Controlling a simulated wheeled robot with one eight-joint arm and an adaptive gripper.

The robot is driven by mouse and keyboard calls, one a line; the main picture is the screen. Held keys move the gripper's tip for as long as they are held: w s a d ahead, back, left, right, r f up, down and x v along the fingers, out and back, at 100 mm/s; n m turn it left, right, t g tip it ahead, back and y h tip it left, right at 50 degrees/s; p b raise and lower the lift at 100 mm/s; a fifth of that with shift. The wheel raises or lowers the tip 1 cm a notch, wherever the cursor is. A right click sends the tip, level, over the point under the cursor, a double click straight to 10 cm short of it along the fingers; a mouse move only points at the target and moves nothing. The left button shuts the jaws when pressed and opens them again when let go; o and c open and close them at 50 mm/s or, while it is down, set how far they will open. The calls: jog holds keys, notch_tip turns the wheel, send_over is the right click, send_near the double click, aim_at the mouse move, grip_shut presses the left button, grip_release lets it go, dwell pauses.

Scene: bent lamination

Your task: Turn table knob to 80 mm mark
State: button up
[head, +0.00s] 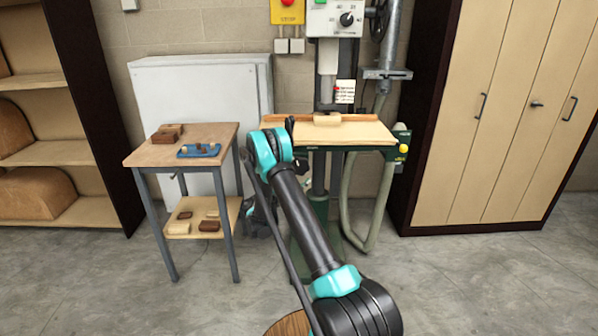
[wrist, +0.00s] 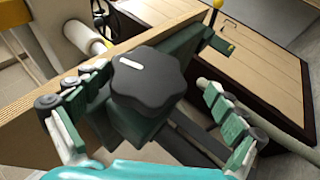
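The black lobed table knob (wrist: 147,78) fills the middle of the wrist view, with a short white line on its face pointing left and slightly up. It sits on a dark green mount under the edge of the machine table (wrist: 180,35). My gripper (wrist: 156,82) is open, one green-padded finger to the left of the knob and one to the right. Gaps show between the fingers and the knob, and I see no contact. In the head view my arm hides the knob and the gripper. No 80 mm mark or scale is readable.
The machine table (head: 355,133) carries a fence and a small wooden block (head: 326,120). A yellow ball (head: 403,148) is at its right end. A small workbench (head: 150,155) stands left, a wooden cabinet (head: 500,170) right. Grey floor is open in front.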

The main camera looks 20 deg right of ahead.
jog(key=shift+w+a, duration=0.1)
dwell(0.3)
jog(key=shift+a+f, duration=0.15)
jog(key=shift+a, duration=0.25)
jog(key=v, duration=1.1)
